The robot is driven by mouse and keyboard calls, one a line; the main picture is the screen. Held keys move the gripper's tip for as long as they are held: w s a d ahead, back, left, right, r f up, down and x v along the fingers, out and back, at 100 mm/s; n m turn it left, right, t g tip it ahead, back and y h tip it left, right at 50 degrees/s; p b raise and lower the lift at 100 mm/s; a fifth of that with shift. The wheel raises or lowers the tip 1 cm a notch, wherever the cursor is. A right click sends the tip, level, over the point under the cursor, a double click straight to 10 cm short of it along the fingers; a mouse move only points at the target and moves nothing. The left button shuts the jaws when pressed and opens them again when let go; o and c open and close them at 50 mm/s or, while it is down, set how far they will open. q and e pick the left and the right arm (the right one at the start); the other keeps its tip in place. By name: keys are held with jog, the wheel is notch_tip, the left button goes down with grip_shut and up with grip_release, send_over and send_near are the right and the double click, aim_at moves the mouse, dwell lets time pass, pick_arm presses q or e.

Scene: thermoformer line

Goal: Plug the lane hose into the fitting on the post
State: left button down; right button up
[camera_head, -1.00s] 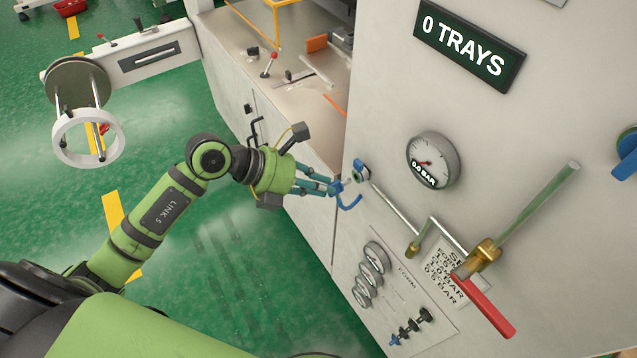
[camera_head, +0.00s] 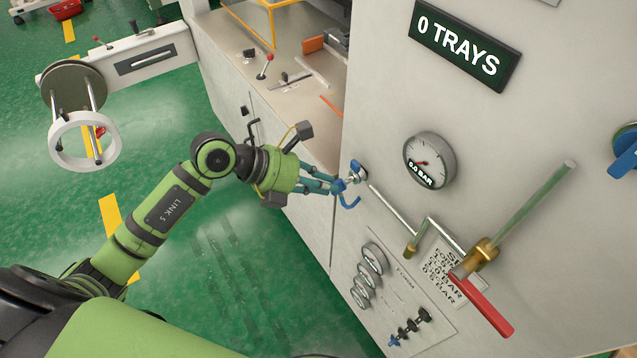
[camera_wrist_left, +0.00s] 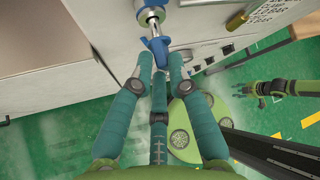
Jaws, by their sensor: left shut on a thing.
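My left gripper (camera_head: 334,187) is shut on the blue lane hose (camera_head: 349,203), whose short tail curls below the fingers. The left wrist view also shows the hose (camera_wrist_left: 158,46) between the fingertips (camera_wrist_left: 160,62). Its metal tip points at the blue-rimmed fitting (camera_head: 359,168) on the pale upright face. The fitting also shows at the top of the left wrist view (camera_wrist_left: 150,7). Tip and fitting meet or nearly meet; I cannot tell whether the tip is seated. What seems to be my right gripper (camera_wrist_left: 262,90) is small in the left wrist view, its jaws unclear.
A gauge reading 0.0 BAR (camera_head: 429,160) and a pipe with a red-handled valve (camera_head: 483,305) are right of the fitting. Several round gauges (camera_head: 368,275) sit below. The machine bench (camera_head: 285,90) lies behind my gripper. Open green floor is at left.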

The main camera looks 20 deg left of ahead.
pick_arm(q)
jog(key=shift+w+d, duration=0.6)
jog(key=shift+w, duration=0.15)
jog(key=c, duration=1.1)
grip_release()
jog(key=shift+v, duration=6.05)
jog(key=o, duration=1.1)
